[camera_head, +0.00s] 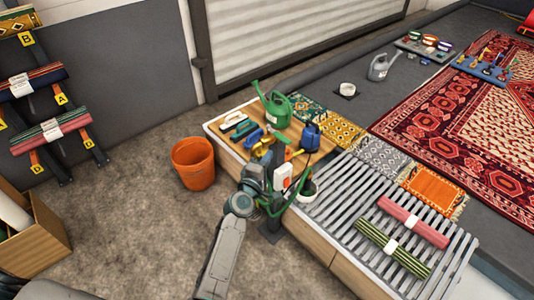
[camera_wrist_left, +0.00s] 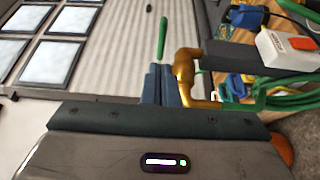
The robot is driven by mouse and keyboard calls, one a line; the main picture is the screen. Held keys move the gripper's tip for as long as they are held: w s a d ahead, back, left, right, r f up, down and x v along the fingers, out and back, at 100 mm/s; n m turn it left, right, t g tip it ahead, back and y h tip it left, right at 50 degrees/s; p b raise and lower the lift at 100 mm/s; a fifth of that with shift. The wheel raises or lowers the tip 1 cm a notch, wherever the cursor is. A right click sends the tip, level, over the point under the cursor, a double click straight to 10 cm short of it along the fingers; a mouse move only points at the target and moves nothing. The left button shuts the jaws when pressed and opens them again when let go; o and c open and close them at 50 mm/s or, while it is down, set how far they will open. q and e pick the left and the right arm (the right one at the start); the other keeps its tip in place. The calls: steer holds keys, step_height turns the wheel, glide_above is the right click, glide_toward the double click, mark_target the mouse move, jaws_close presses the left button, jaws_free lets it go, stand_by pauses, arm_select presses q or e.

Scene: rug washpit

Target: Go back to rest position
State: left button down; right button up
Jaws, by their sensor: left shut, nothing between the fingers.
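My left gripper (camera_head: 270,158) is over the near part of the wooden bench top, its arm reaching up from the bottom of the head view. In the left wrist view its two blue-grey fingers (camera_wrist_left: 159,84) are closed together with nothing between them. A brass-coloured nozzle-like piece (camera_wrist_left: 186,72) shows just right of the fingers; I cannot tell whether it touches them. A slim green piece (camera_wrist_left: 162,38) shows beyond the fingertips. My right gripper is in neither view.
A white box with a red switch (camera_wrist_left: 285,46) and green hose (camera_wrist_left: 285,100) are close to the left gripper. A green watering can (camera_head: 277,108) and blue jug (camera_head: 310,137) stand on the bench. An orange bucket (camera_head: 194,165) stands left; floor beside it is clear.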

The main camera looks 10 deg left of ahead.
arm_select(q)
steer(key=s+d, duration=0.1)
steer(key=s, duration=0.6)
steer(key=shift+d+b, duration=0.25)
steer(key=shift+b, duration=0.2)
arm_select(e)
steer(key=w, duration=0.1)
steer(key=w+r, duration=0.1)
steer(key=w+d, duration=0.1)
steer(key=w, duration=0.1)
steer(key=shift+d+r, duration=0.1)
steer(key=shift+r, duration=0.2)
arm_select(q)
steer(key=shift+s+f, duration=0.1)
steer(key=shift+f, duration=0.05)
